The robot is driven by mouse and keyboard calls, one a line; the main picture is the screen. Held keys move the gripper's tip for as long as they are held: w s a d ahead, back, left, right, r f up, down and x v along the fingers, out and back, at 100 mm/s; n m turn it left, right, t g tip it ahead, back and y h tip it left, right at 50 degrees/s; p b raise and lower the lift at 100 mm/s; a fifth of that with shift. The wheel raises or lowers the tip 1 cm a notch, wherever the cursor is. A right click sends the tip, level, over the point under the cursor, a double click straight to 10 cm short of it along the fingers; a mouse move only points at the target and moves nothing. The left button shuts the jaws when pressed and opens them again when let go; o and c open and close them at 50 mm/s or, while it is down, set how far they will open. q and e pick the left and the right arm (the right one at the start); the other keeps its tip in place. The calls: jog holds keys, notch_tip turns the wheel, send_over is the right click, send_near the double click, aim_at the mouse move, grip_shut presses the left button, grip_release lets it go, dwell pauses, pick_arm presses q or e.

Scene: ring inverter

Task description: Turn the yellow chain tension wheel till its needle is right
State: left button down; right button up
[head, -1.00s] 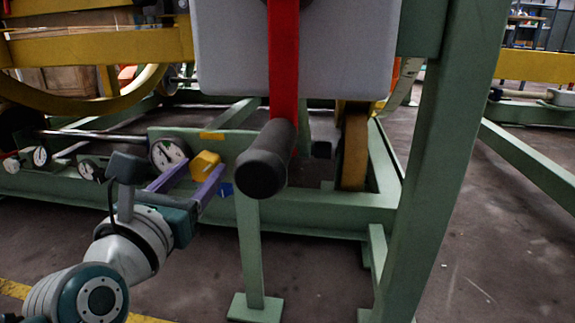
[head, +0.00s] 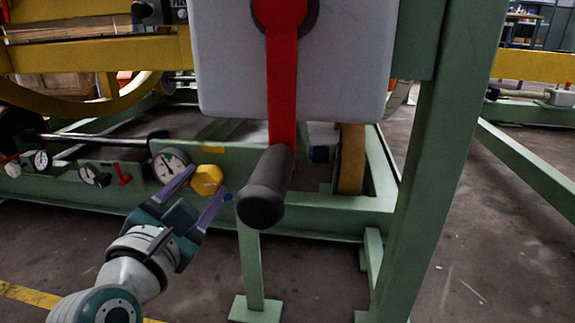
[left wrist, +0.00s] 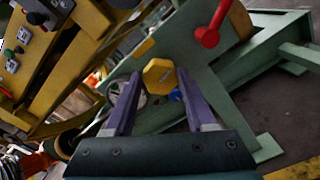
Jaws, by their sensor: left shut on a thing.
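The yellow chain tension wheel (head: 207,176) sits on the low green beam of the machine. It shows as a hexagonal knob in the left wrist view (left wrist: 159,75). My left gripper (head: 209,183) has its two purple fingers on opposite sides of the wheel and is shut on it. A round white gauge (head: 169,163) with a dark needle sits just left of the wheel, partly covered by a finger; the coloured zone and exact needle reading are too small to tell. My right gripper is not in view.
A red lever (head: 282,90) with a black handle (head: 265,188) hangs close to the right of my left gripper. Other gauges (head: 41,160) and a small red handle (head: 121,173) lie left along the beam. A green post (head: 440,180) stands at right.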

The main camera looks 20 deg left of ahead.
pick_arm(q)
jog(key=m+p, duration=0.1)
jog(key=m, duration=0.3)
jog(key=shift+d+m, duration=0.1)
jog(key=shift+m, duration=0.2)
jog(key=m+p, duration=0.2)
jog(key=m, duration=0.3)
jog(key=shift+f+m, duration=0.1)
jog(key=shift+m, duration=0.2)
jog(key=m+p, duration=0.1)
jog(key=m, duration=0.3)
jog(key=shift+f, duration=0.1)
jog(key=m, duration=0.5)
jog(key=shift+f+p, duration=0.15)
jog(key=shift+p, duration=0.15)
jog(key=shift+m, duration=0.4)
jog(key=shift+c, duration=1.1)
grip_release()
jog(key=shift+s, duration=0.1)
